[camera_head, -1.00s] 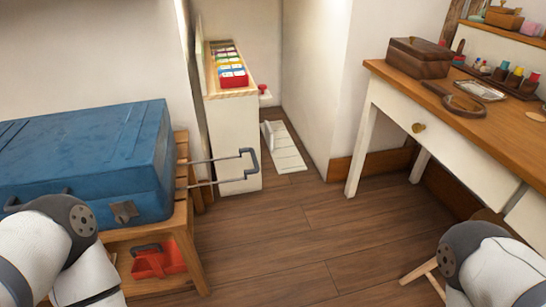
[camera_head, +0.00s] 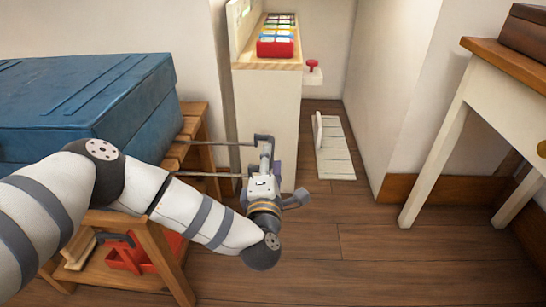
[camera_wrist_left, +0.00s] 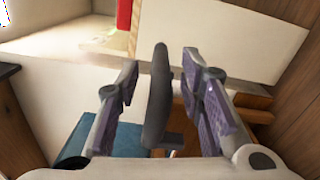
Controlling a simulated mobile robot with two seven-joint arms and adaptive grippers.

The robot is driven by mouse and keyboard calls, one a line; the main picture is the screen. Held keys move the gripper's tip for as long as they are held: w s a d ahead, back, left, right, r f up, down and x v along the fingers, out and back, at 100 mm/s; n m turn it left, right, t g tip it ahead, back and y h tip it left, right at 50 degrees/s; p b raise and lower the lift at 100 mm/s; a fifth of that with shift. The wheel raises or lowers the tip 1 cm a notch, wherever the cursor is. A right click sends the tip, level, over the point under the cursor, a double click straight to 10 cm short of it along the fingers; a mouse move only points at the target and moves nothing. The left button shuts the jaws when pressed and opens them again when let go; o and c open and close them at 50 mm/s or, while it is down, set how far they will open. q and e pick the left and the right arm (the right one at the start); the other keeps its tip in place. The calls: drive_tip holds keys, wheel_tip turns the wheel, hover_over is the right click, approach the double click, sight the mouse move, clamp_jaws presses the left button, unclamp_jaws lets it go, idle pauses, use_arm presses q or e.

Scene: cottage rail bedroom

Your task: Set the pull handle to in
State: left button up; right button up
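The pull handle (camera_head: 262,138) is a dark grip on two thin metal rods that stick out to the right from the blue suitcase (camera_head: 90,105). The rods are drawn out. My left gripper (camera_head: 267,165) is at the grip end, and its body hides part of the handle. In the left wrist view the grip (camera_wrist_left: 157,95) stands between the two purple-padded fingers of my left gripper (camera_wrist_left: 162,85). The fingers are open, with gaps on both sides of the grip. My right gripper is out of view.
The suitcase lies on a wooden slatted bench (camera_head: 150,242) with a red item (camera_head: 145,252) on its lower shelf. A narrow white cabinet (camera_head: 268,112) stands close behind the handle. A white desk (camera_head: 440,145) is at the right. The floor between is clear.

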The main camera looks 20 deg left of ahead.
sight(272, 139)
use_arm(q)
drive_tip(key=x, duration=0.3)
drive_tip(key=shift+w+b, duration=0.3)
drive_tip(key=shift+b, duration=0.1)
clamp_jaws()
drive_tip(key=s+a+p, duration=0.2)
drive_tip(key=a, duration=0.6)
drive_tip(key=s+a+p, duration=0.2)
drive_tip(key=s+a, duration=0.1)
drive_tip(key=a, duration=0.6)
drive_tip(key=shift+a+f, duration=0.1)
drive_tip(key=shift+a, duration=0.05)
